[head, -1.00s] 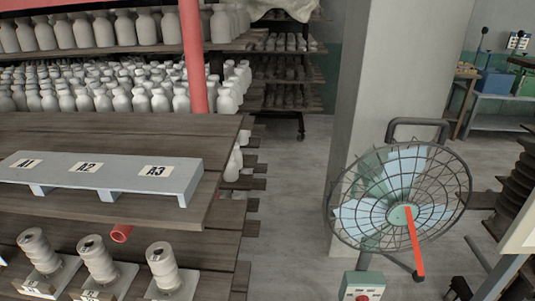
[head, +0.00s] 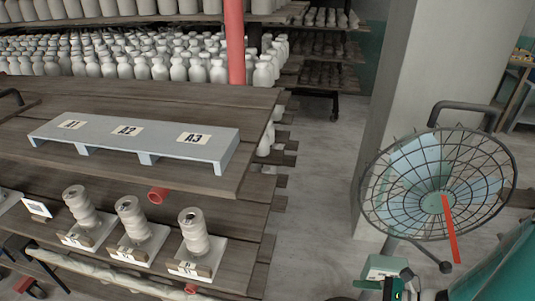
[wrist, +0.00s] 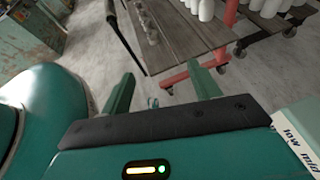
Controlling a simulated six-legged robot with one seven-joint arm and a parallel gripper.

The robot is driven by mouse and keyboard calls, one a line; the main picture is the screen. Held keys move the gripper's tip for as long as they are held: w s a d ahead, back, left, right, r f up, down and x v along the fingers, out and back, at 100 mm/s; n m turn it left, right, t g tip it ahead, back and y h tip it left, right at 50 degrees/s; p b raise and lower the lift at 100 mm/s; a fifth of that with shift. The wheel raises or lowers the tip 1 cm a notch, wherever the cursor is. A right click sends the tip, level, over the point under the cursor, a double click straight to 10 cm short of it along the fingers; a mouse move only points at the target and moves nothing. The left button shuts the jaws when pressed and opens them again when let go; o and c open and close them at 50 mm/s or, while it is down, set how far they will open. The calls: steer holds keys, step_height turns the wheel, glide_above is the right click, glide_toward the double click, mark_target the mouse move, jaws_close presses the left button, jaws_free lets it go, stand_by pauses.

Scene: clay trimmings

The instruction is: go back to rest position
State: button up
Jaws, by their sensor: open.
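My gripper (wrist: 163,88) shows in the wrist view, its two green fingers spread apart with nothing between them. Beyond the fingers are the grey floor and the edge of a wooden shelf (wrist: 185,40). The fingers look apart from the shelf, with a row of small pale pieces (wrist: 148,22) on it near the top. In the head view, a teal part of my own body fills the lower right corner, and I cannot make out the fingertips there.
A grey rack labelled A1, A2, A3 (head: 150,143) stands on the wooden shelf. Ribbed pale spools (head: 193,232) stand below it. A caged fan (head: 437,185) stands at right before a pillar (head: 418,80). Floor (head: 325,190) between shelf and fan is clear. A red wheeled base (wrist: 190,78) shows under the shelf.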

steer(key=s+a+r+n+h, duration=0.1)
steer(key=a+r+n+h, duration=0.2)
steer(key=r+n, duration=0.5)
steer(key=a+r+n+h, duration=0.4)
steer(key=r+n+h, duration=0.1)
steer(key=r+n, duration=0.3)
steer(key=s+a+r+n+h, duration=0.1)
steer(key=a+r+n+h, duration=0.2)
steer(key=r+n, duration=0.5)
step_height(320, 180, up, 2)
steer(key=shift+s+a+g+h, duration=0.3)
steer(key=shift+s+a+h, duration=0.1)
steer(key=shift+a, duration=0.3)
